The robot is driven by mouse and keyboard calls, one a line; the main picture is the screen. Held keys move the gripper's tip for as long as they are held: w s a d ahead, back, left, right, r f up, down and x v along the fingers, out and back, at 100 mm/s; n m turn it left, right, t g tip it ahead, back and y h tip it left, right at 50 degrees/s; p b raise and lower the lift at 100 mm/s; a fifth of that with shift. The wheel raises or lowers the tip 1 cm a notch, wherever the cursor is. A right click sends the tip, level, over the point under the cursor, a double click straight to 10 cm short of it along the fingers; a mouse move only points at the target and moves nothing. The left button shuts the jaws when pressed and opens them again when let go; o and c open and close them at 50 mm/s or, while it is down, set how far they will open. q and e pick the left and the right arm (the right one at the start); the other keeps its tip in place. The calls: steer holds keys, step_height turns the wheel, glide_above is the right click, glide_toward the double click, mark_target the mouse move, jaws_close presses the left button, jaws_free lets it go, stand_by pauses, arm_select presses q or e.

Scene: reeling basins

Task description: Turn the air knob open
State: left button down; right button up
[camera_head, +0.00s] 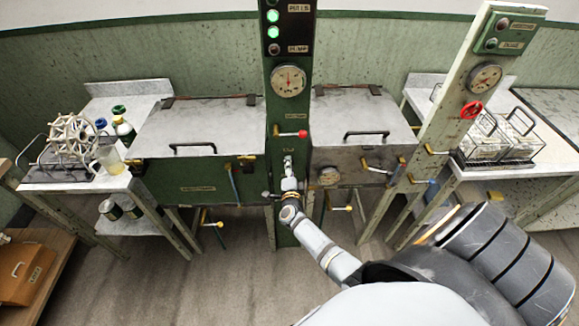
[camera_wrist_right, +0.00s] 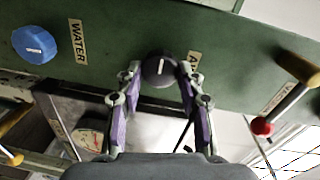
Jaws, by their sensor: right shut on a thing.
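The air knob (camera_wrist_right: 159,70) is a dark round knob with a pale pointer line on the green panel in the right wrist view. A label beside it is partly hidden and starts with "A". My right gripper (camera_wrist_right: 158,82) has its two purple-padded fingers on either side of the knob, shut on it. In the head view my right gripper (camera_head: 289,185) reaches the lower part of the green centre column (camera_head: 284,130), and the knob is hidden there. The knob's pointer runs nearly up and down in the wrist view. My left gripper is not in view.
A blue knob (camera_wrist_right: 35,46) labelled WATER sits left of the air knob. A red-tipped lever (camera_wrist_right: 285,98) sticks out at the right. In the head view, lidded metal basins (camera_head: 200,128) flank the column, and a red valve wheel (camera_head: 472,110) is on the right post.

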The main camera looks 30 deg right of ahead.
stand_by(0.3)
steer(key=o, duration=1.2)
steer(key=v, duration=1.2)
